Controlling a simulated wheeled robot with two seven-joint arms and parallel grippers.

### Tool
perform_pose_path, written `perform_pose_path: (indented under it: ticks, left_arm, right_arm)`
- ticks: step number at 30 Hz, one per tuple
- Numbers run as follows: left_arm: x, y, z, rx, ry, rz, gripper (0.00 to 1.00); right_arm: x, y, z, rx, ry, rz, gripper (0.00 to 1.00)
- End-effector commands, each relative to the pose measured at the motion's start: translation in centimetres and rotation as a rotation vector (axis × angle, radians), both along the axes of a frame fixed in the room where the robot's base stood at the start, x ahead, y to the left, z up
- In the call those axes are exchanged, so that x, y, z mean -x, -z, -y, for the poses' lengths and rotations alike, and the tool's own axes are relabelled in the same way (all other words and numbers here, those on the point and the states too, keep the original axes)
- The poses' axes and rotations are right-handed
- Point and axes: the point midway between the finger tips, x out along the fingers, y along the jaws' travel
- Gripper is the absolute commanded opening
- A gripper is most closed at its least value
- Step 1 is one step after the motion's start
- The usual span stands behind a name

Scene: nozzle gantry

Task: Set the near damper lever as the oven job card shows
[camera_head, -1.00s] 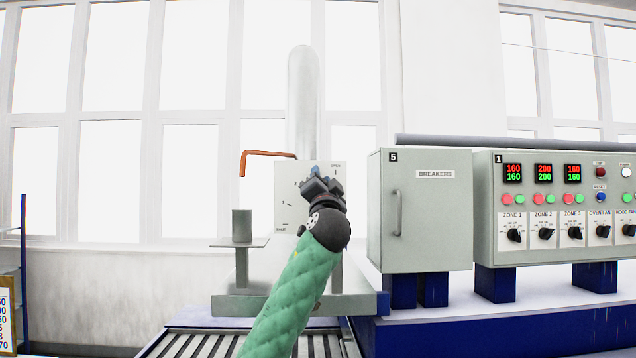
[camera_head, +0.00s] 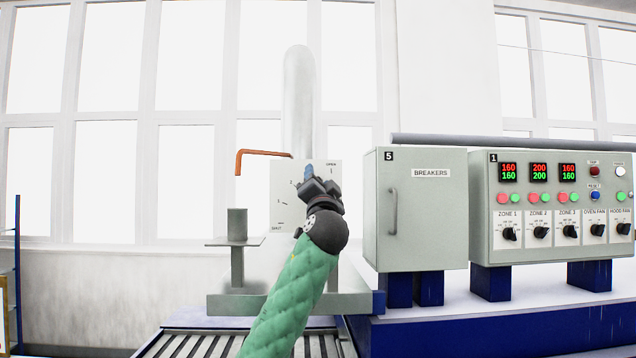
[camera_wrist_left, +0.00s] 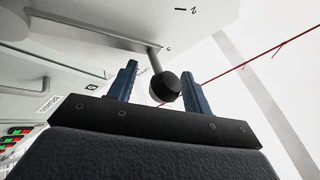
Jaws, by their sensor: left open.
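The pale damper plate (camera_head: 283,205) has a scale running from OPEN at the top to SHUT at the bottom. My left gripper (camera_head: 308,174) is in front of its right part and hides some of it. In the left wrist view a grey lever rod with a black knob (camera_wrist_left: 165,88) lies between the two blue fingers of my left gripper (camera_wrist_left: 160,87). The jaws are apart; whether either finger touches the knob I cannot tell. The lever is hidden behind my gripper in the head view. A sliver of the job card (camera_head: 3,315) shows at the left edge, unreadable.
An orange bent rod (camera_head: 262,153) sticks out left of the plate. A grey post (camera_head: 237,225) stands below it. The breakers cabinet (camera_head: 420,225) and the zone control panel (camera_head: 560,175) stand to the right.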

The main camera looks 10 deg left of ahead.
Motion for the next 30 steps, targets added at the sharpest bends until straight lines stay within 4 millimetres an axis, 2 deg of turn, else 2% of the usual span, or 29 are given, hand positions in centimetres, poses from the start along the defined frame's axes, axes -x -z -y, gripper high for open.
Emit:
perform_pose_path:
  ticks: [12, 16, 21, 30]
  left_arm:
    - [7.7, 0.2, 2.5, 0.002, 0.003, 0.002, 0.5]
    - [9.6, 0.2, 3.1, 0.001, 0.002, 0.001, 0.5]
    - [11.1, 0.1, 3.6, 0.001, 0.002, 0.0, 0.5]
    - [11.6, 0.1, 3.7, -0.001, 0.0, -0.001, 0.5]
  right_arm:
    - [-1.0, -2.5, -0.8, -0.007, 0.006, -0.019, 0.36]
    - [-1.1, -3.1, -0.9, -0.008, 0.008, -0.022, 0.36]
    - [-1.1, -3.6, -1.0, -0.009, 0.009, -0.027, 0.36]
    - [-1.1, -3.8, -1.0, -0.008, 0.009, -0.029, 0.36]
